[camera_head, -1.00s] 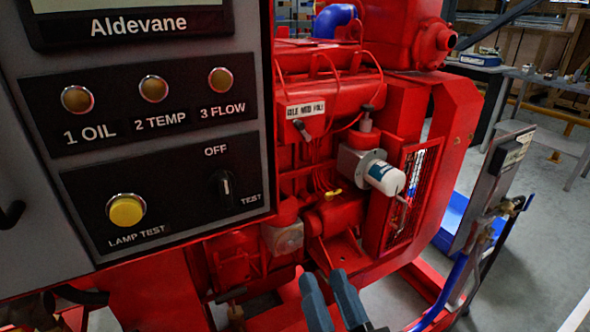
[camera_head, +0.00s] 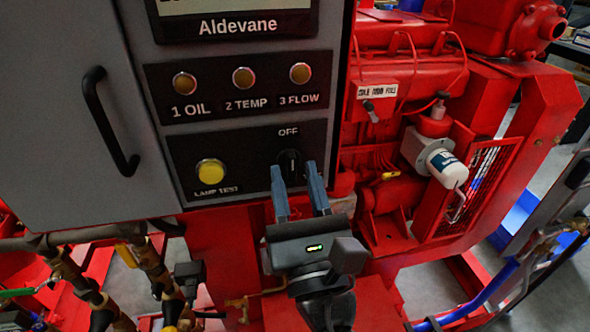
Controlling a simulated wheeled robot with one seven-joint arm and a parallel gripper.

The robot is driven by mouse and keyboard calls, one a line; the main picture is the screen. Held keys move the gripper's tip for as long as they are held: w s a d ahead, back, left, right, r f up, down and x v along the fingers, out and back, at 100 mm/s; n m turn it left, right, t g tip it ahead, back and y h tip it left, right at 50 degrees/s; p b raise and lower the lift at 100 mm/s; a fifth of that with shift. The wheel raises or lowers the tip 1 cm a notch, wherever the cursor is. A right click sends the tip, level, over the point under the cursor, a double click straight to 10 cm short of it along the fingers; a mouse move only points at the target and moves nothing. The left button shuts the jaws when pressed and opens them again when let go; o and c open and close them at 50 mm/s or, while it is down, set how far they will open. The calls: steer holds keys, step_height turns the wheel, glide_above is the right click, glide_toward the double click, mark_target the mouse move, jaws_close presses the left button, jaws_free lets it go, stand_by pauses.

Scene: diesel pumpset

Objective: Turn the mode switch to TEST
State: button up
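The mode switch (camera_head: 290,162) is a small black rotary knob on the black lower panel, right of the yellow lamp test button (camera_head: 211,173). Its handle looks upright, towards the OFF label above it. The TEST label is hidden behind my right finger. My gripper (camera_head: 294,168) is open, its two blue fingers pointing up at the panel. In the picture the fingertips lie on either side of the knob's lower part. I cannot tell how far in front of the panel they are, and no contact is clear.
Three round indicators (camera_head: 243,78) sit above the switch panel. A black door handle (camera_head: 109,120) stands out on the grey cabinet at left. The red engine (camera_head: 400,110) with a white filter (camera_head: 446,168) is at right. Pipes and valves (camera_head: 150,270) fill the lower left.

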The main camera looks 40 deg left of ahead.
steer(key=shift+w+a+r, duration=0.15)
steer(key=shift+w+a, duration=0.05)
steer(key=shift+a, duration=0.1)
jaws_close()
stand_by(0.4)
